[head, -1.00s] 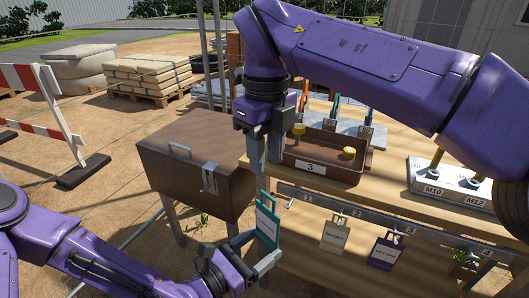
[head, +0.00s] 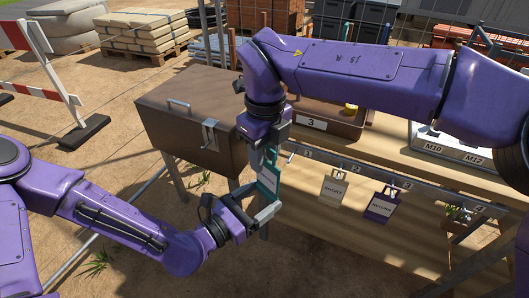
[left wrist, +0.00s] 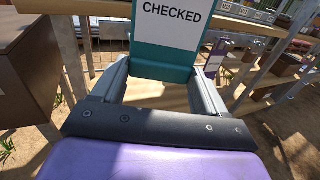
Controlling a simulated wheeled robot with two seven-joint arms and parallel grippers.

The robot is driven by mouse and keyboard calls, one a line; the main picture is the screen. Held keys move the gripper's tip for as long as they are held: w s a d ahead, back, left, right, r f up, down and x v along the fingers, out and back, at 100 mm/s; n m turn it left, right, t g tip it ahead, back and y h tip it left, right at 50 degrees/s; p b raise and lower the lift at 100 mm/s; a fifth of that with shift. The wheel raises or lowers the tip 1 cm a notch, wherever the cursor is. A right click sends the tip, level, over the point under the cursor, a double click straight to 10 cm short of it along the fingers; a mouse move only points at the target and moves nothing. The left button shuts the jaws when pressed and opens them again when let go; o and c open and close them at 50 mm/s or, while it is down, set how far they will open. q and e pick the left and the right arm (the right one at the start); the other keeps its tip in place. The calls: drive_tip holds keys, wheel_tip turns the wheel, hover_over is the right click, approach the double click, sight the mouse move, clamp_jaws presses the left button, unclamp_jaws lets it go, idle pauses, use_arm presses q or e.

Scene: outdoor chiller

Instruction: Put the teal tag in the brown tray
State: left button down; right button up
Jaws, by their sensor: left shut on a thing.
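The teal tag (head: 268,182) hangs upright in front of the bench, left of the hook rail. In the left wrist view it reads "CHECKED" (left wrist: 170,50). My left gripper (head: 262,214) is shut on its lower part; its fingers flank the tag in the left wrist view (left wrist: 158,85). My right gripper (head: 272,150) points down at the tag's upper end. Its fingers overlap the tag there, and I cannot tell whether they grip it. The brown tray (head: 318,130), labelled 3, stands on the bench behind, mostly hidden by my right arm.
A rail (head: 385,179) with numbered hooks runs along the bench front, carrying a beige tag (head: 333,191) and a purple tag (head: 380,208). A brown box (head: 190,125) with a handle stands left of the bench. A bolt block (head: 452,148) sits at right.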

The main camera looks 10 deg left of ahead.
clamp_jaws()
use_arm(q)
unclamp_jaws()
